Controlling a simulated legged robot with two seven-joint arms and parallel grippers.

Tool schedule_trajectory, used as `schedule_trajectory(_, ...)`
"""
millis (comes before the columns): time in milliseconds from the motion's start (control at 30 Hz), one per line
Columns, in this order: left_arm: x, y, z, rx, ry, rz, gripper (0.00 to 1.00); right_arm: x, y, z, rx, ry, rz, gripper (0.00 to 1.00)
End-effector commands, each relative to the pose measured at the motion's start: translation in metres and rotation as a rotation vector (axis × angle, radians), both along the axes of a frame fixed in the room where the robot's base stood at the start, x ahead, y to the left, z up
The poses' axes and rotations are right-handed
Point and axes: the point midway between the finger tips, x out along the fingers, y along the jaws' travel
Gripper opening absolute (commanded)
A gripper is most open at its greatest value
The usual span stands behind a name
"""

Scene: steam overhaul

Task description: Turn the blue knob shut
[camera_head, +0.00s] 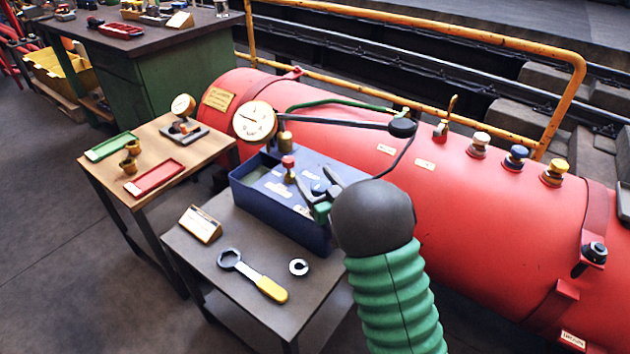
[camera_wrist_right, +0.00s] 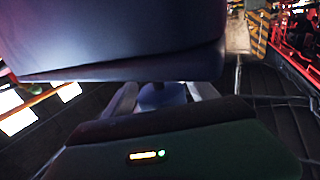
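A small blue knob (camera_head: 318,188) sits on the blue box (camera_head: 262,207), beside a red knob (camera_head: 289,163) on a brass stem. My right gripper (camera_head: 314,174) is over the box, its two grey fingers apart, one on each side of the blue knob. In the right wrist view, a blue shape (camera_wrist_right: 161,95), which looks like this knob, fills much of the space between the fingers (camera_wrist_right: 162,98); contact is unclear. Another blue knob (camera_head: 516,156) stands on the red boiler (camera_head: 450,215). My left gripper is out of view.
The dark table (camera_head: 228,278) also carries a yellow-handled wrench (camera_head: 255,276), a ring (camera_head: 298,267) and a small sign (camera_head: 199,224). A round gauge (camera_head: 255,121) rises behind the box. White (camera_head: 480,144) and yellow (camera_head: 554,172) knobs flank the boiler's blue one.

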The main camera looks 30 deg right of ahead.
Motion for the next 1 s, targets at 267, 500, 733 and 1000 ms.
schedule_trajectory(267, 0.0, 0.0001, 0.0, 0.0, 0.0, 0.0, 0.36, -0.0003, 0.0001, -0.0003, 0.0, 0.0, 0.0, 0.31)
schedule_trajectory(500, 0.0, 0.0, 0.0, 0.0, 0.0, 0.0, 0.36, -0.0004, 0.0003, -0.0002, 0.0, 0.0, 0.001, 0.04)
schedule_trajectory(733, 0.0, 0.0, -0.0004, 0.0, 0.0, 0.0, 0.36, -0.0004, 0.0003, -0.0002, 0.001, 0.0, -0.022, 0.04)
schedule_trajectory(1000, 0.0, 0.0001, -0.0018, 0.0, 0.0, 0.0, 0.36, -0.001, -0.0026, -0.0006, 0.002, 0.0, -0.151, 0.04)
